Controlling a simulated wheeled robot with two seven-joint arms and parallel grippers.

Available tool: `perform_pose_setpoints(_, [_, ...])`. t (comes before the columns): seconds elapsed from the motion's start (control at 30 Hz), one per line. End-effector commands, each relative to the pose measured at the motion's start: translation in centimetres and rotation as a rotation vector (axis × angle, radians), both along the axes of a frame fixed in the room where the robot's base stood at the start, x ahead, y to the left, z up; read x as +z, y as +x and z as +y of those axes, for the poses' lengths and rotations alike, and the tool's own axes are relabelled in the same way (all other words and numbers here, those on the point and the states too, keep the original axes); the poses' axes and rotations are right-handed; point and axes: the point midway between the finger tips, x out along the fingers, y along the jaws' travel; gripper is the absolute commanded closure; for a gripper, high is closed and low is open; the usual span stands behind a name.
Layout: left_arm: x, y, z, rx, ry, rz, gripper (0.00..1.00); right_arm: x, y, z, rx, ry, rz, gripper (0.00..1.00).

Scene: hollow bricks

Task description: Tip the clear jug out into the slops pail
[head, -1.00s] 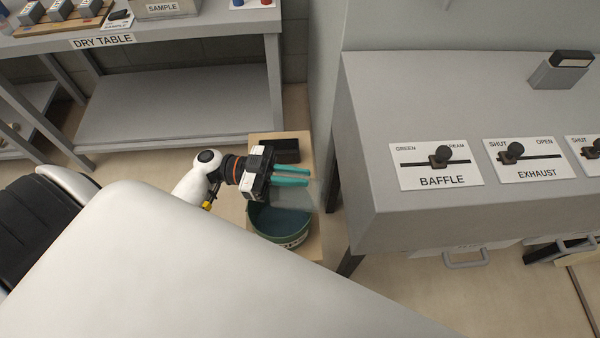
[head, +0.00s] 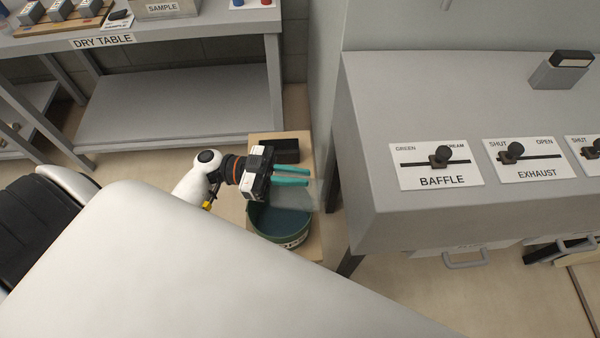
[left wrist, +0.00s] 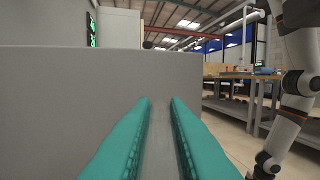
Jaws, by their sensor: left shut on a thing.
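My left gripper (head: 308,176) reaches over a small wooden stand with its teal fingers pointing right. The fingers are shut on the clear jug (head: 298,197), which shows only as a faint, see-through grey patch below and beside them. In the left wrist view a thin grey, see-through strip lies between the fingers (left wrist: 160,130). I cannot tell the jug's tilt or what is in it. The slops pail (head: 262,232) is round and green, with dark bluish contents, directly below the jug in the picture. My big pale body part hides part of its near side. My right gripper is not in view.
The wooden stand (head: 314,240) also bears a black box (head: 287,147) behind the gripper. A grey cabinet with BAFFLE (head: 441,180) and EXHAUST sliders (head: 537,171) stands close on the right. The dry table (head: 180,80) is at the back left, with bare floor before it.

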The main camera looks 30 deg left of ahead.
Motion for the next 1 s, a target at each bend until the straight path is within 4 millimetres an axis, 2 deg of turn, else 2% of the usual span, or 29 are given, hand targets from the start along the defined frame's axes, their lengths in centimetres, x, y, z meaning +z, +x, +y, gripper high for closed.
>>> perform_pose_setpoints(0.2, [0.2, 0.0, -0.1, -0.001, 0.01, 0.003, 1.0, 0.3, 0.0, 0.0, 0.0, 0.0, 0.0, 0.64])
perform_pose_setpoints(0.37, [0.9, 0.3, -1.2, -0.003, 0.102, 0.027, 1.0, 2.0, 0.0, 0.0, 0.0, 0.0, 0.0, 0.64])
perform_pose_setpoints(0.8, [1.2, 1.3, -4.2, -0.003, 0.361, 0.106, 1.0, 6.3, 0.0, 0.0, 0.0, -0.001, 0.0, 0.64])
perform_pose_setpoints(1.0, [0.9, 1.4, -4.6, -0.001, 0.406, 0.119, 1.0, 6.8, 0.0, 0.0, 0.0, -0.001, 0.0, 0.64])
